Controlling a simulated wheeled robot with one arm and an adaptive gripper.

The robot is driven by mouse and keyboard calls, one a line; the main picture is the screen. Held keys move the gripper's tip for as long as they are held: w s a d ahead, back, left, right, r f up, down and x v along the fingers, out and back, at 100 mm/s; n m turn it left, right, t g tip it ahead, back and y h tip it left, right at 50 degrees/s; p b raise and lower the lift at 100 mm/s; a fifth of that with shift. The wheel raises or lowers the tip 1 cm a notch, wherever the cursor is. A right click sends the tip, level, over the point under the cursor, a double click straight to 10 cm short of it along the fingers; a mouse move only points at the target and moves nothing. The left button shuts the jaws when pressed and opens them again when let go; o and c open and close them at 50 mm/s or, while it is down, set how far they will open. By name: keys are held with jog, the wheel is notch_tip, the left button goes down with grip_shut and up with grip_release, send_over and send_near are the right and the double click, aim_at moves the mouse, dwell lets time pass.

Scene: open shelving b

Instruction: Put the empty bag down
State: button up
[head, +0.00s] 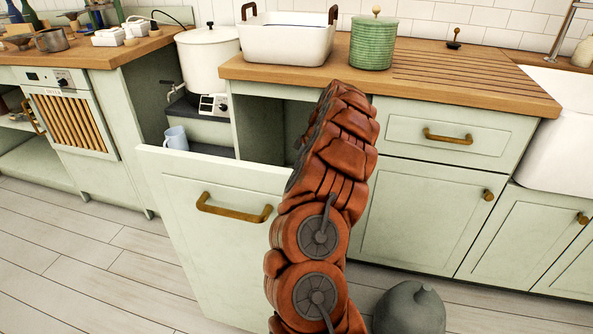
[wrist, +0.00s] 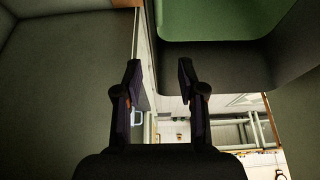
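I cannot make out an empty bag for certain in either view. A dark grey rounded object with a small pointed top (head: 410,308) is on the floor at the bottom of the head view, right of my arm; I cannot tell whether it is a bag. My gripper (wrist: 158,82) shows in the wrist view with its two dark fingers apart and nothing visible between them. In the head view my orange arm reaches towards the cabinet, and its gripper end is hidden.
A pale green cabinet front (head: 215,240) stands pulled out left of my arm. Behind it is a light blue mug (head: 175,138). The wooden counter (head: 480,85) holds a white basin (head: 288,42) and a green ribbed canister (head: 374,43). Floor at left is clear.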

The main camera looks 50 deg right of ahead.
jog(key=p+v, duration=0.2)
jog(key=v, duration=1.1)
jog(key=shift+w+a, duration=0.15)
jog(key=shift+w, duration=0.05)
jog(key=shift+r, duration=0.1)
